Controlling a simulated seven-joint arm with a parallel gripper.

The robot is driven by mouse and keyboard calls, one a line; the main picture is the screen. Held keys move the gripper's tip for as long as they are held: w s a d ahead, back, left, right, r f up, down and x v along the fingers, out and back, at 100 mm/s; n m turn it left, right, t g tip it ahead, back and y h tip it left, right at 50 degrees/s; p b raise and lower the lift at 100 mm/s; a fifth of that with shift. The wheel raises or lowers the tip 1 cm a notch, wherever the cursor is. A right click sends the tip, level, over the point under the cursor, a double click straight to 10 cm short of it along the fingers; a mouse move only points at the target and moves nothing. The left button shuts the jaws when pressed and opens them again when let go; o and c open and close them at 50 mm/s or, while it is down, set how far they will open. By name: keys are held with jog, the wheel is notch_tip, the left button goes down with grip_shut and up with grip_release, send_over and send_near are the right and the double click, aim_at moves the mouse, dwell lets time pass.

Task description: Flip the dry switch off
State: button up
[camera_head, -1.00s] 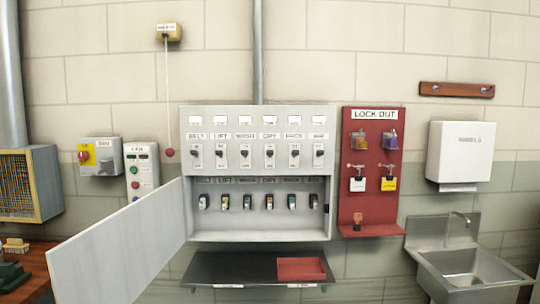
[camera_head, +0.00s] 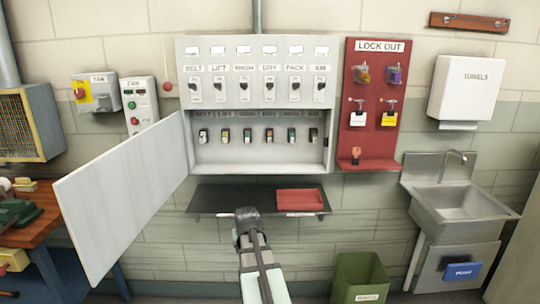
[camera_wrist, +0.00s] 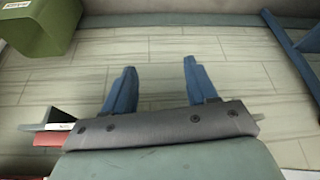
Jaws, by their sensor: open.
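The grey switch panel (camera_head: 206,132) hangs on the wall in the head view. Its upper row holds several labelled switches with dark levers. The switch under the DRY label (camera_head: 269,90) is fourth from the left, between WASH and PACK. Its lever looks like its neighbours', but its exact position is too small to tell. My gripper shows in the wrist view (camera_wrist: 155,68) with two blue fingers apart and nothing between them. In the head view my arm rises from below, its end under the panel and in front of the dark shelf, well away from the switch.
The panel's door (camera_head: 125,195) stands open to the left. A dark shelf (camera_head: 225,200) with a red tray (camera_head: 300,201) juts out below. The red lockout board (camera_head: 357,125) is close on the right, then a sink (camera_head: 460,205). A green bin (camera_head: 360,280) stands below.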

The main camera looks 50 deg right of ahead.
jog(key=w+d+r+t+h, duration=0.15)
jog(key=d+r, duration=0.55)
jog(key=r, duration=0.7)
jog(key=m+t+h, duration=0.2)
jog(key=t+h, duration=0.2)
jog(key=h, duration=0.1)
send_near(270, 86)
jog(key=s+a+f, duration=0.3)
jog(key=f, duration=0.4)
jog(key=s+a+f, duration=0.2)
jog(key=f, duration=0.6)
notch_tip(270, 86, up, 11)
jog(key=w+d+t+h, duration=0.2)
jog(key=t+h, duration=0.2)
jog(key=shift+g+y, duration=0.25)
jog(key=x, duration=1.4)
jog(key=shift+c, duration=0.2)
